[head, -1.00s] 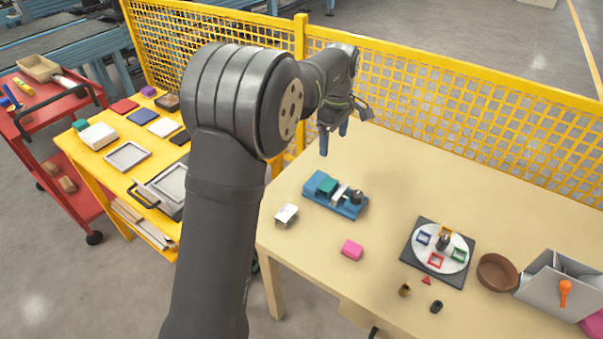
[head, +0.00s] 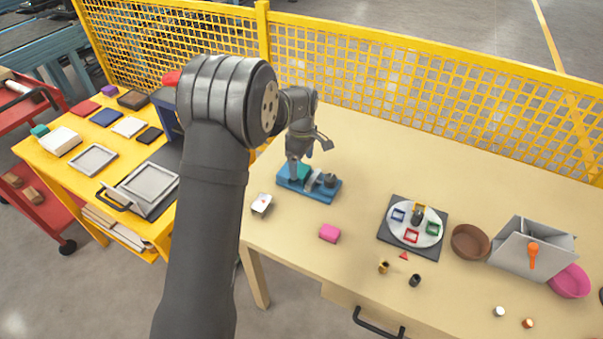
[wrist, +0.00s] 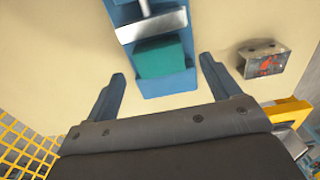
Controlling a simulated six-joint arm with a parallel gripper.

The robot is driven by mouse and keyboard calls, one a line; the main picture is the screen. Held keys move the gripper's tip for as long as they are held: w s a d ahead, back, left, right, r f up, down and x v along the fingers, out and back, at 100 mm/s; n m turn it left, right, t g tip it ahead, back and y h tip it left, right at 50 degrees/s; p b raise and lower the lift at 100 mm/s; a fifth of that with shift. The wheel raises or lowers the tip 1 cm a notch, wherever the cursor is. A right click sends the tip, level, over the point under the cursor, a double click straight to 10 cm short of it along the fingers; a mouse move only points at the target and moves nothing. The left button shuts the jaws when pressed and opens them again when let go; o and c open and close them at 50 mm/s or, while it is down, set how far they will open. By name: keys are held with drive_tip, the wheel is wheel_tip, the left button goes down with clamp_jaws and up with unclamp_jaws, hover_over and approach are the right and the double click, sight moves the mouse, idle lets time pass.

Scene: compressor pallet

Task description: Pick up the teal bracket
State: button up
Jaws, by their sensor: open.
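The teal bracket (head: 303,172) sits in a blue vise-like fixture (head: 325,194) on the tan table, partly behind my gripper. In the wrist view, the teal bracket (wrist: 162,58) is a plain block shape at the near end of the blue fixture (wrist: 168,88), beside a pale metal bar. My gripper (wrist: 163,68) is open and empty, with one blue finger on each side of the bracket's end of the fixture. In the head view, my gripper (head: 300,165) hangs just over that end. The exact height gap is hard to tell.
A small silver block (head: 261,204) stands left of the fixture, and a pink block (head: 329,233) lies in front. A dark plate with a white disc (head: 413,243), a brown bowl (head: 470,242) and a grey bin (head: 533,247) stand to the right. Yellow mesh fence (head: 400,82) runs behind.

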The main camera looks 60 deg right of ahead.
sight(301, 174)
wheel_tip(301, 174, down, 3)
drive_tip(key=shift+r, duration=0.1)
drive_tip(key=c, duration=1.1)
